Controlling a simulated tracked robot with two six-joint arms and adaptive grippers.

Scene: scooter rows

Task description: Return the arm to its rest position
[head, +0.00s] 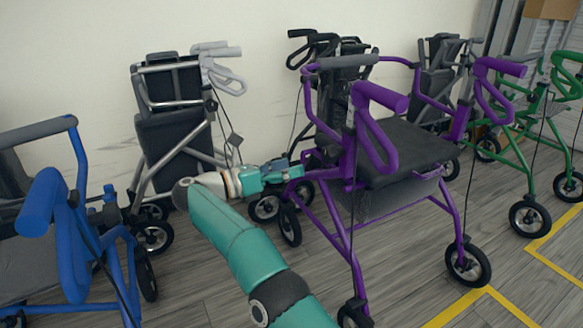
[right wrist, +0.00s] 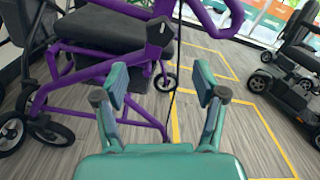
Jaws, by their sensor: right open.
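My right arm reaches in from the bottom of the head view, bends, and ends in a teal right gripper (head: 290,170) at the left side of a purple rollator (head: 405,197). In the right wrist view the right gripper (right wrist: 160,85) has its two fingers wide apart with nothing between them. The purple rollator's frame (right wrist: 90,72) stands just beyond and to the left of the fingers there. I cannot tell from the head view whether the gripper touches the frame. My left gripper is in neither view.
A blue rollator (head: 70,235) stands at the left. Folded dark walkers (head: 172,140) lean near the white wall. A green rollator (head: 555,130) is at the right. A dark scooter (right wrist: 300,65) stands at the right in the wrist view. Yellow-lined grey floor (right wrist: 235,115) is open between.

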